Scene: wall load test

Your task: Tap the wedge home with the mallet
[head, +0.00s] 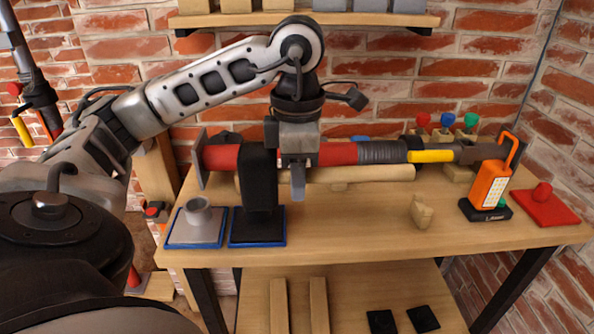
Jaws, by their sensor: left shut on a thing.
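My left gripper (299,178) reaches down over the middle of the table. It is shut on the pale wooden handle (365,174) of the mallet, close beside its black block-shaped head (258,178). The handle lies level and points right; the head hangs upright over a black pad with a blue rim (258,228). Whether the head touches the pad, I cannot tell. A small notched pale wooden piece (421,212), which looks like the wedge, sits alone on the table to the right of the mallet. My right gripper is not in view.
A red prop with a yellow rod (430,156) lies along the back. A grey cup-topped plate (197,230) is at left. An orange lamp (489,185) and a red pad with a knob (545,206) are at right. The table's front middle (350,225) is clear.

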